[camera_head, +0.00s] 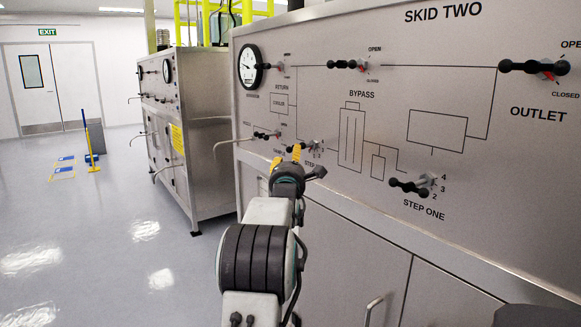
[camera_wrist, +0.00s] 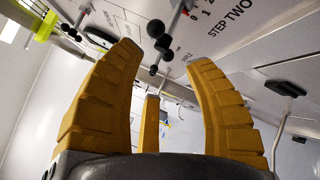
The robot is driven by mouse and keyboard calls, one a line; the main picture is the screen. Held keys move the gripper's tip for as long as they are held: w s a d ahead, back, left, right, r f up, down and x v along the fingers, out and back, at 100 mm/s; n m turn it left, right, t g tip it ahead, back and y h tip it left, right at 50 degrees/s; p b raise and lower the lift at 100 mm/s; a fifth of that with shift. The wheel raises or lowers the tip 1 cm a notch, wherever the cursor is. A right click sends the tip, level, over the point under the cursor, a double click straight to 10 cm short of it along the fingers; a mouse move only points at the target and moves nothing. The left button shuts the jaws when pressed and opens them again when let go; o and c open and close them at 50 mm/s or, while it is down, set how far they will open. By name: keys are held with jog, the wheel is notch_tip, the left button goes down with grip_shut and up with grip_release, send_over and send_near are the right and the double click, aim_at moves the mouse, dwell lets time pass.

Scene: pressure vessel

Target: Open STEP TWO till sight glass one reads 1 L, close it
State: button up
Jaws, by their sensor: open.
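The STEP TWO valve handle (camera_head: 301,146) is a small black knobbed lever on the SKID TWO panel, partly behind my gripper in the head view. In the wrist view its black knobs (camera_wrist: 158,40) show between and just beyond my fingertips, beside the printed STEP TWO label (camera_wrist: 232,32) and scale numbers. My gripper (camera_head: 286,157) has yellow fingers spread open in front of the panel. In the wrist view my gripper (camera_wrist: 163,58) is open, with nothing held. Contact with the handle cannot be told. No sight glass reading can be made out in either view.
The STEP ONE handle (camera_head: 409,186) is right of my arm, and the OUTLET handle (camera_head: 533,67) is at upper right. A round gauge (camera_head: 250,66) is at upper left. A bent rod (camera_head: 228,144) juts from the panel. Open floor (camera_head: 120,240) lies left.

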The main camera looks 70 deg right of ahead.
jog(key=shift+v, duration=1.65)
jog(key=shift+o, duration=0.5)
